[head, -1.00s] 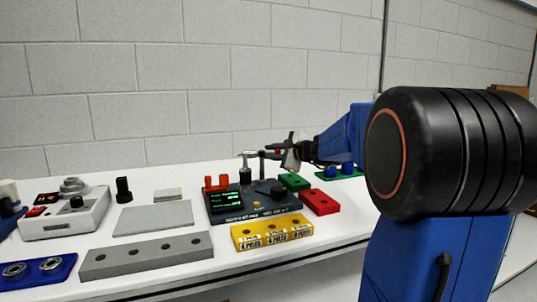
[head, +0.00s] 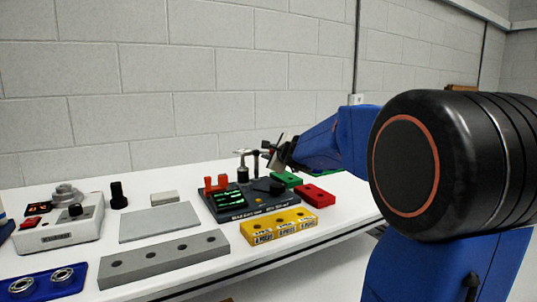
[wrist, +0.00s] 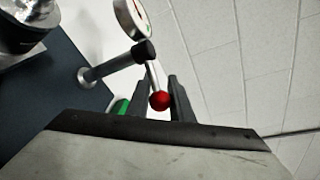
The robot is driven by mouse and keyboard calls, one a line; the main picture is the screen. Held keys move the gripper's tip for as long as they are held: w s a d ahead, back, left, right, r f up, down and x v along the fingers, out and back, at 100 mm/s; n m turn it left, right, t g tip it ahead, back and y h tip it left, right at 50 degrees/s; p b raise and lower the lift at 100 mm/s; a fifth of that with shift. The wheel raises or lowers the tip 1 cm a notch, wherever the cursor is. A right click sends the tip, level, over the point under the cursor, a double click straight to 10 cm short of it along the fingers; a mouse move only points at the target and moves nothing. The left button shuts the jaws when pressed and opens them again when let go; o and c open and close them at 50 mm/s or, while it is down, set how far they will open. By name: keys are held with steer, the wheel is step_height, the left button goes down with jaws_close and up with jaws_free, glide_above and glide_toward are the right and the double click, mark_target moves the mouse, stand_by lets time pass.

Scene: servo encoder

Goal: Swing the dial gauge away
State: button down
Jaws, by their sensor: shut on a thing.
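The dial gauge (wrist: 132,18) has a white face and shows at the top of the wrist view. It is beside a dark cross arm (wrist: 118,63) that ends in a black cap. A thin lever with a red ball knob (wrist: 160,100) runs down from the cap. My gripper (wrist: 165,98) is shut on the red knob, with a dark finger at each side. In the head view my gripper (head: 275,153) is at the gauge's post behind the dark fixture (head: 250,207). The gauge face is not clear there.
A yellow block (head: 278,228), a red block (head: 313,194) and a green block (head: 287,179) stand near the fixture. A grey plate (head: 160,222), a long grey bar (head: 165,258) and a white device (head: 62,228) lie to the left. A wall closes the back.

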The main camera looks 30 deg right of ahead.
stand_by(0.3)
steer(key=c, duration=1.6)
jaws_free()
steer(key=shift+o, duration=0.2)
steer(key=v, duration=1.7)
steer(key=shift+s, duration=0.2)
steer(key=shift+a, duration=0.1)
